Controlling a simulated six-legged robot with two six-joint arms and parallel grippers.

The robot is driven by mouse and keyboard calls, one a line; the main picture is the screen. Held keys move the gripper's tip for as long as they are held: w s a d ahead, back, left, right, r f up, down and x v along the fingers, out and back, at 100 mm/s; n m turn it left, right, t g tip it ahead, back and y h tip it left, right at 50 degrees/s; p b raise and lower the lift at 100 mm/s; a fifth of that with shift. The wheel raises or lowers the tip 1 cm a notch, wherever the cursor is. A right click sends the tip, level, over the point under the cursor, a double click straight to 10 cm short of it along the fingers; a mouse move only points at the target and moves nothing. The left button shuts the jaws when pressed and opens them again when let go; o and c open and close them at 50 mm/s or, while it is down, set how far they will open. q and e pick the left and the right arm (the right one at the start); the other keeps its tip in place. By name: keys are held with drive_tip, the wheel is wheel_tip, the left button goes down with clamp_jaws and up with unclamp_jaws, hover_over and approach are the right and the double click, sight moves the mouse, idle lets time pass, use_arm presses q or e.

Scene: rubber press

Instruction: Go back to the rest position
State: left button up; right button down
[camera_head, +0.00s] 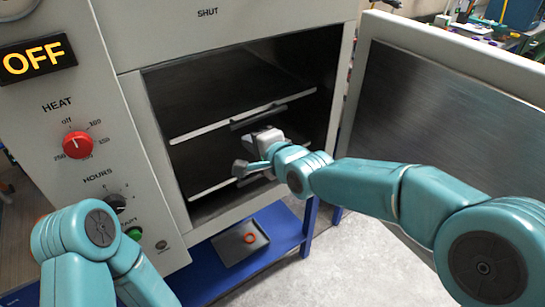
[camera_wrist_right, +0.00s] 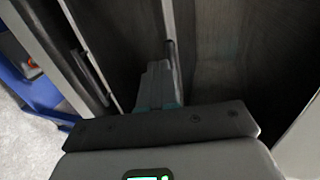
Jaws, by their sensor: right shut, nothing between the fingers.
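My right gripper (camera_head: 252,160) is inside the open front of the grey oven-like press (camera_head: 232,25), in front of its shelves. In the right wrist view its fingers (camera_wrist_right: 160,85) are shut with nothing between them, beside dark shelf surfaces. My left arm shows at the lower left of the head view, but its gripper is out of the picture. The press door (camera_head: 440,110) stands wide open on the right. A dark bar-like piece (camera_head: 272,115) shows at the edge of the upper shelf (camera_head: 215,126). My gripper partly hides the lower shelf (camera_head: 212,188).
The display (camera_head: 38,59) reads OFF, above a red heat knob (camera_head: 78,145) and a black hours knob (camera_head: 117,202). Below the opening, a dark tray (camera_head: 228,255) with an orange ring (camera_head: 250,238) rests on a blue stand (camera_head: 285,225). Floor (camera_head: 345,260) is clear at lower right.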

drive_tip(key=shift+b+v, duration=0.55)
drive_tip(key=shift+v, duration=3.35)
drive_tip(key=s+d+f+m+g+h, duration=0.15)
drive_tip(key=d+f, duration=0.25)
drive_tip(key=f, duration=0.6)
drive_tip(key=s+d+f+m+g+h, duration=0.1)
drive_tip(key=d+f+g, duration=0.15)
drive_tip(key=f, duration=0.65)
drive_tip(key=s+d+f+m+g+h, duration=0.15)
drive_tip(key=d+f, duration=0.25)
drive_tip(key=f, duration=0.6)
drive_tip(key=s+d+f+n+g, duration=0.1)
drive_tip(key=s+f+n+g, duration=0.2)
drive_tip(key=s+f+n, duration=0.3)
drive_tip(key=s+d+f+n+g, duration=0.1)
drive_tip(key=s+f+n+g, duration=0.2)
drive_tip(key=s, duration=1.4)
wheel_tip(320, 180, down, 6)
drive_tip(key=n, duration=0.3)
drive_tip(key=shift+d+n+h, duration=0.3)
drive_tip(key=shift+n, duration=0.1)
